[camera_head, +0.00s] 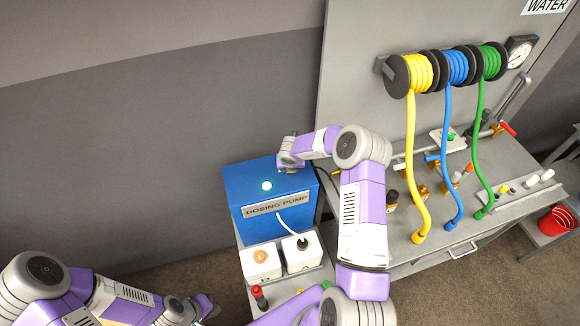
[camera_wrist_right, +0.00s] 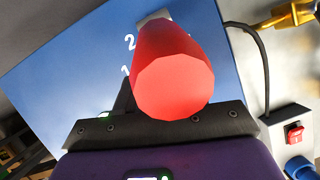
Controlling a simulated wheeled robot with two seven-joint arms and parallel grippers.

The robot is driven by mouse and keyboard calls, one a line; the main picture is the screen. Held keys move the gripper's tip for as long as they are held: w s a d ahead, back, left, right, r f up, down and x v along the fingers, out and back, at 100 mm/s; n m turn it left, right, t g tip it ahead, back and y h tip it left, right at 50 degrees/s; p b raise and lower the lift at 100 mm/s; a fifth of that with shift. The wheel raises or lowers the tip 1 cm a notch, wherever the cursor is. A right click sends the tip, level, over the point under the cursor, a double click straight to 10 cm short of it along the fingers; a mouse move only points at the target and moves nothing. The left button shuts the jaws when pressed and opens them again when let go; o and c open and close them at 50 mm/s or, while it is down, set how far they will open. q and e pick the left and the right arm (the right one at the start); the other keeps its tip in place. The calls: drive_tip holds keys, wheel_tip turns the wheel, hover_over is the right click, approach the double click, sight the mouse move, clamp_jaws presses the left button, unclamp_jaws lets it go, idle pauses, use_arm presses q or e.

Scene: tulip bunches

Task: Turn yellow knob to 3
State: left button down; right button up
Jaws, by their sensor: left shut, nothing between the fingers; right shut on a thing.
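The blue dosing pump box (camera_head: 262,180) stands against the wall in the head view, with a lit pale lamp on top. My right arm reaches over to its far side, and the right gripper (camera_head: 285,164) is at its back edge. In the right wrist view a large red knob (camera_wrist_right: 173,75) sits at the jaws, which are shut on it. The white marks "2" and "1" show beside it on the blue panel (camera_wrist_right: 85,60); other marks are hidden behind it. I can make out no yellow knob. My left gripper (camera_head: 207,308) is shut and empty at the bottom.
Two white socket boxes (camera_head: 261,262) stand in front of the pump, one with a plugged cable. A red-topped item (camera_head: 259,297) is nearby. To the right are hose reels (camera_head: 415,72), a grey bench (camera_head: 405,262) with valves, and a red bucket (camera_head: 557,220).

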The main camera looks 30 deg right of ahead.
idle(0.5)
drive_tip(key=o, duration=1)
drive_tip(key=shift+o, duration=0.2)
drive_tip(key=v, duration=0.7)
drive_tip(key=shift+s+r, duration=0.15)
drive_tip(key=shift+r, duration=0.15)
